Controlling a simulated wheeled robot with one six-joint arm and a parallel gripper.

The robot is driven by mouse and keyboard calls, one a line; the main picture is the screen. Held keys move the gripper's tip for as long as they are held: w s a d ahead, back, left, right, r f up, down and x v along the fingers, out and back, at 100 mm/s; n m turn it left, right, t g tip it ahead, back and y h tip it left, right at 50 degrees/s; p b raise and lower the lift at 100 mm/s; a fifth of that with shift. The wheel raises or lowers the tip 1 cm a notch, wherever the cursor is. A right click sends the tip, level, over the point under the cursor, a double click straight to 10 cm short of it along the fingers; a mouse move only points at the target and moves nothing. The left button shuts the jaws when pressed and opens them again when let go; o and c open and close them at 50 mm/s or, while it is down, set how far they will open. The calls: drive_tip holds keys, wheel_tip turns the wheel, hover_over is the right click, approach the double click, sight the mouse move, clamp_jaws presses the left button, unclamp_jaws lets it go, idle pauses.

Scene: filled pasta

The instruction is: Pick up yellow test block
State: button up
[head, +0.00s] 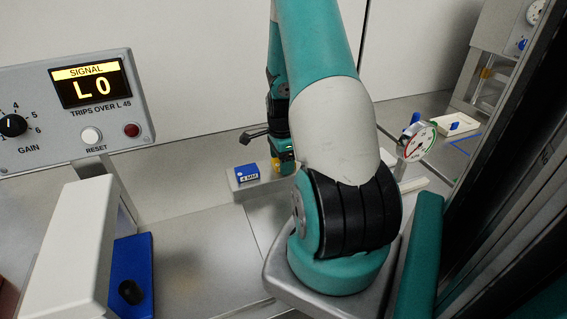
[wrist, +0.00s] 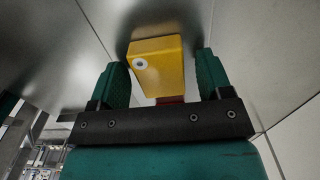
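The yellow test block (wrist: 160,68) is in the wrist view, between the two teal fingers of my gripper (wrist: 161,72). It has a white ring mark with a dark centre on its near face. A gap shows between the block and the right finger; the left finger is close to its other side, with a narrower gap. The fingers are apart and do not visibly clamp it. In the head view, my gripper (head: 284,158) is low behind my arm, and only a small yellow patch (head: 275,163) shows there. My arm hides most of that spot.
A blue block (head: 247,173) marked 4 MM stands just left of my gripper on a pale strip. A dial gauge (head: 417,143) stands at right.

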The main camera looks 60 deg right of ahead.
drive_tip(key=c, duration=0.8)
